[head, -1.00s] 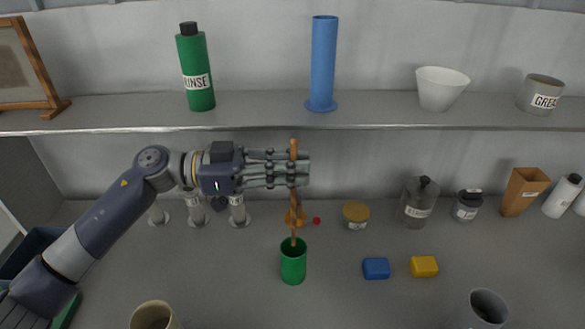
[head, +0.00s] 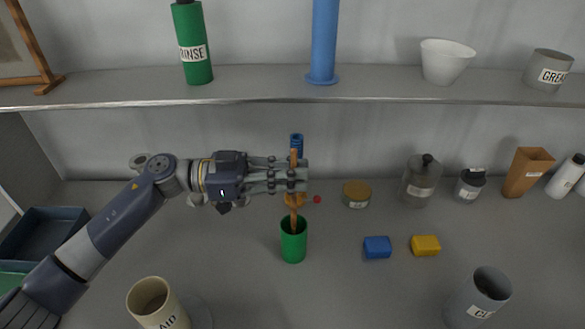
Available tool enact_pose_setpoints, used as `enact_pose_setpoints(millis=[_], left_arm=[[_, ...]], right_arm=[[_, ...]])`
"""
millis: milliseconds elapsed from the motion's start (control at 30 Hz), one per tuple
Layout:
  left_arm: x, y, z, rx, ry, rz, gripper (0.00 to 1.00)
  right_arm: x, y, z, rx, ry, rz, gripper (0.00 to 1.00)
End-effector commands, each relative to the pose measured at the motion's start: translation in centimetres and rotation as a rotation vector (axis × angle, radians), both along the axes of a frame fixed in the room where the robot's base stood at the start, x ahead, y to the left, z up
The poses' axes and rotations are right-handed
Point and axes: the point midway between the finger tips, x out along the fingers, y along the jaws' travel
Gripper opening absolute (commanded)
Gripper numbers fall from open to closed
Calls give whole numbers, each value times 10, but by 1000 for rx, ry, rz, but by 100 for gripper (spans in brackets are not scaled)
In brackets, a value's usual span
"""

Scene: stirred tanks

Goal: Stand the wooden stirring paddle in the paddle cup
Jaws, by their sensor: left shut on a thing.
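My left gripper (head: 295,178) is shut on the wooden stirring paddle (head: 294,221), whose thin shaft stands about upright. A short stub of it shows above the fingers. The paddle's lower end reaches into the mouth of the green cup (head: 293,247), and the wall hides its tip. I cannot tell whether it touches the bottom. The green cup stands upright on the bench, directly below the gripper. My right gripper is not in view.
A blue sponge-like block (head: 377,247) and a yellow one (head: 425,245) lie right of the cup. A cream cup (head: 150,298) and a grey cup (head: 490,287) stand in front. Jars and bottles line the back. A shelf (head: 380,88) runs above the gripper.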

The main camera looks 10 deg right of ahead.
Motion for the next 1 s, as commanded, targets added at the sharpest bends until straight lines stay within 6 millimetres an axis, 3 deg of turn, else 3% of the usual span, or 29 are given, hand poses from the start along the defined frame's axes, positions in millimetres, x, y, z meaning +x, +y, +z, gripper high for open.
enact_pose_setpoints(millis=[300,333,433,800,1000], left_arm=[[0,0,-2,0,-1,-1,0],[0,0,-2,0,-1,0,12],[0,0,-2,0,-1,-1,34],[1,2,-2,1,-1,1,34],[7,29,-3,2,-1,4,34]], right_arm=[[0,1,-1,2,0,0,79],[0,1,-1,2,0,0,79],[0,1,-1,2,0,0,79],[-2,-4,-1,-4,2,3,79],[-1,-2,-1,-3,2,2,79]])
